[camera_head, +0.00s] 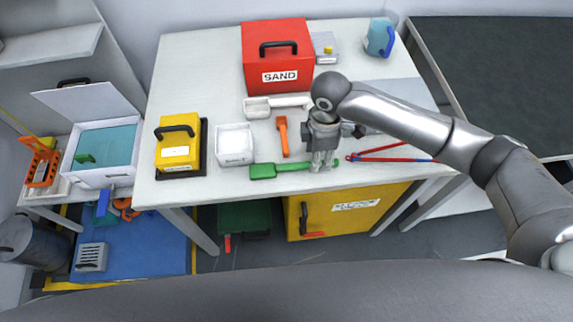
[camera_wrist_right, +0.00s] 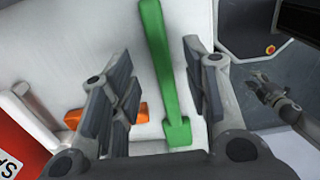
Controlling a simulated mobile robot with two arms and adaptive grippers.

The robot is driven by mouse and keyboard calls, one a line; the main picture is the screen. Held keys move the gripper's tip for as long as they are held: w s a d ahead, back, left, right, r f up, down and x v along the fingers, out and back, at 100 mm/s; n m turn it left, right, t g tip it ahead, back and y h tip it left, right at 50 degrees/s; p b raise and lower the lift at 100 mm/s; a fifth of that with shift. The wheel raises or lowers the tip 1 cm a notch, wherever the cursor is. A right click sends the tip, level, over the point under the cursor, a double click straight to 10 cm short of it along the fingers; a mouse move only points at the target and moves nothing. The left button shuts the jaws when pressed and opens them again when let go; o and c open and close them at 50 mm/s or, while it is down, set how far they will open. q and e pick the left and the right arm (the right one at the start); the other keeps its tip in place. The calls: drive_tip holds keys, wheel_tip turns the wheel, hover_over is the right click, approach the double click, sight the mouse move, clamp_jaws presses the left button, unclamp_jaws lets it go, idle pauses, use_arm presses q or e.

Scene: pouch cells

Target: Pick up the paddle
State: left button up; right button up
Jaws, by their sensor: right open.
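The green paddle (camera_head: 263,171) lies flat along the front of the white table, its wide end to the left and its thin handle running right. My right gripper (camera_head: 322,163) is open and empty, pointing down over the handle. In the right wrist view the green paddle (camera_wrist_right: 160,62) lies between the spread fingers (camera_wrist_right: 158,95), with a gap on both sides. In the head view the fingers hide part of the handle. My left gripper is not in the head view; grey jointed parts that look like it (camera_wrist_right: 268,92) show at the right wrist view's edge, their jaws unclear.
An orange tool (camera_head: 283,136) and a white scoop (camera_head: 258,108) lie behind the paddle. A white tub (camera_head: 235,144) and a yellow case (camera_head: 178,142) stand to its left. Red tongs (camera_head: 388,157) lie right of my gripper. A red sand box (camera_head: 277,58) stands behind.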

drive_tip(key=shift+f, duration=1.4)
clamp_jaws()
drive_tip(key=shift+r, duration=0.15)
